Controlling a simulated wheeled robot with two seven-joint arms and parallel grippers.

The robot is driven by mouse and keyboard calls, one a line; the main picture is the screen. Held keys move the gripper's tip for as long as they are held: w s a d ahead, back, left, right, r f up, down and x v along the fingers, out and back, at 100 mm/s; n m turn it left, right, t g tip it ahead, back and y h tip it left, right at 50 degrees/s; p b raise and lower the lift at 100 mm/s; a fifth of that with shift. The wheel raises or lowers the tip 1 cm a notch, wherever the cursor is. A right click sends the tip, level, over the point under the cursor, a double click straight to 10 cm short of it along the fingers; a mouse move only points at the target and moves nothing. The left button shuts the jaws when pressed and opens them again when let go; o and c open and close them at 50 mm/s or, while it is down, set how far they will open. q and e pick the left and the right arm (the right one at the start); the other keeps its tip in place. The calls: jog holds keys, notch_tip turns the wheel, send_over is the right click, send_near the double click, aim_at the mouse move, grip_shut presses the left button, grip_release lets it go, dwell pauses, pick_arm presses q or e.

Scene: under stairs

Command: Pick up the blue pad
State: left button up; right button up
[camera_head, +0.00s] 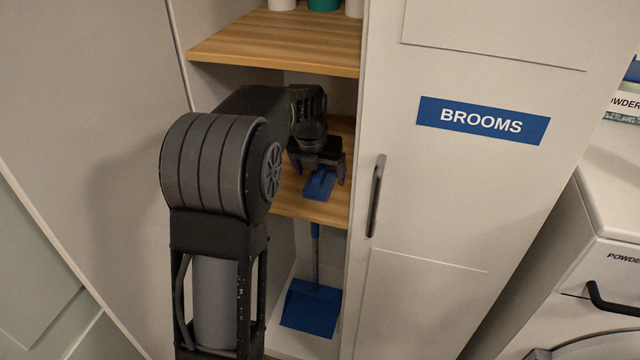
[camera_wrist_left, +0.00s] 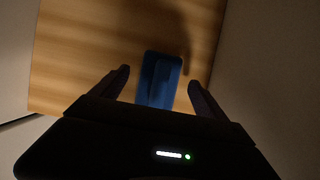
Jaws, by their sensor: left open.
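The blue pad (camera_head: 320,184) lies on the middle wooden shelf of the open cupboard, near the shelf's front edge. In the left wrist view the blue pad (camera_wrist_left: 160,80) has a raised strip along its top and sits between the fingertips, a little beyond them. My left gripper (camera_head: 318,172) is inside the cupboard, directly over the pad. It also shows in the left wrist view (camera_wrist_left: 158,83), with its fingers open on either side of the pad and a gap to each. My right gripper is in neither view.
The middle shelf (camera_head: 296,200) is otherwise bare where I see it. An upper shelf (camera_head: 290,42) with several containers is above my arm. A cupboard door labelled BROOMS (camera_head: 470,180) stands close on the right. A blue dustpan (camera_head: 311,307) stands below.

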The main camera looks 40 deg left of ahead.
pick_arm(q)
jog(key=shift+w+f, duration=0.1)
jog(key=shift+f, duration=0.05)
dwell(0.5)
jog(key=c, duration=1.5)
jog(key=shift+o, duration=0.2)
jog(key=shift+r, duration=0.3)
jog(key=shift+s+d+r, duration=0.1)
jog(key=shift+s+d, duration=0.2)
jog(key=shift+s, duration=0.3)
jog(key=s+d+p, duration=0.2)
jog(key=s+p, duration=0.3)
jog(key=s, duration=0.3)
jog(key=s+d+p, duration=0.3)
jog(key=s+p, duration=0.2)
jog(key=s, duration=0.2)
jog(key=shift+s+d+p, duration=0.15)
jog(key=shift+s+p, duration=0.2)
jog(key=shift+s, duration=0.05)
